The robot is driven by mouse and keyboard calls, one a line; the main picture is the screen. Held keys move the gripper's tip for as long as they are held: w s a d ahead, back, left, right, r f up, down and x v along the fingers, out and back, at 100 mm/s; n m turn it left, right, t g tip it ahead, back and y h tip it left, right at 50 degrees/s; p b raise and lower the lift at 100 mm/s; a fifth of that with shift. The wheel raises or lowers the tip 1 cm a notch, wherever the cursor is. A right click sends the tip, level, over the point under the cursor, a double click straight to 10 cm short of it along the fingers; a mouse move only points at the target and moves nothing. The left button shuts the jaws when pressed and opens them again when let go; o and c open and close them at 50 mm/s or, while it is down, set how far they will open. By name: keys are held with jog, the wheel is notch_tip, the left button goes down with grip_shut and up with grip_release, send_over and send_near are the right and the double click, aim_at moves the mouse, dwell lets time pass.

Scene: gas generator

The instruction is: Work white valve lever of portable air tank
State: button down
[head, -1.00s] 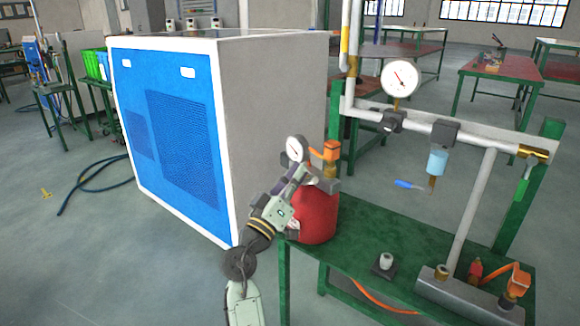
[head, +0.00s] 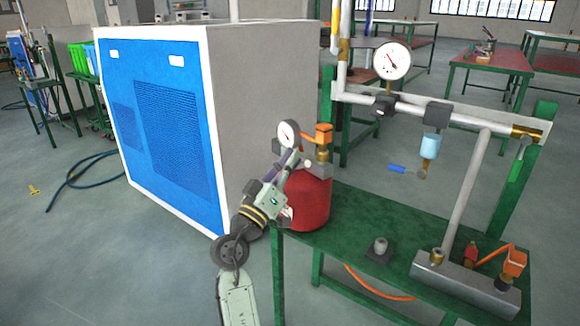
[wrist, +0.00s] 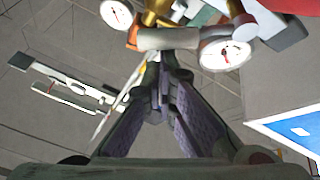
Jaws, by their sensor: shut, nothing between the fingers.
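The portable air tank (head: 308,200) is red and stands upright at the left end of the green bench. A round white gauge (head: 288,134) and an orange-topped brass valve (head: 323,135) sit on top of it. My gripper (head: 294,158) is at the tank's top left, below the gauge, with its fingers together and empty. In the wrist view, my gripper (wrist: 166,62) has its fingertips close to a pale cylindrical piece (wrist: 168,39) between brass and gauge (wrist: 226,54). I cannot tell whether this piece is the white lever, or whether the fingertips touch it.
A large blue-fronted machine (head: 165,130) stands close on the left. The green bench (head: 345,225) also carries a small black-based fitting (head: 380,250) and a grey manifold (head: 465,285). Pipework with a larger gauge (head: 391,61) rises behind. An orange hose (head: 375,288) hangs below the bench.

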aim_at(302, 167)
jog(key=shift+s+f+m+h+b, duration=0.1)
jog(key=shift+f+m+h+b, duration=0.35)
jog(key=shift+b, duration=0.95)
jog(key=m+b, duration=0.1)
jog(key=b, duration=0.1)
jog(key=f+m+g+h+b, duration=0.1)
jog(key=b, duration=0.2)
jog(key=m+b, duration=0.1)
jog(key=b, duration=0.2)
jog(key=shift+s+d+f+m+h, duration=0.25)
jog(key=shift+s+d+f+h, duration=0.05)
jog(key=shift+h, duration=0.05)
jog(key=m+b, duration=0.1)
jog(key=m+g+h+b, duration=0.1)
jog(key=b, duration=0.1)
jog(key=m+b, duration=0.1)
jog(key=b, duration=0.1)
jog(key=shift+s+d+f+g+h, duration=0.2)
jog(key=shift+f+g+h, duration=0.1)
jog(key=shift+g, duration=0.1)
jog(key=shift+b, duration=0.5)
jog(key=shift+s+d+b, duration=0.1)
jog(key=shift+b, duration=0.2)
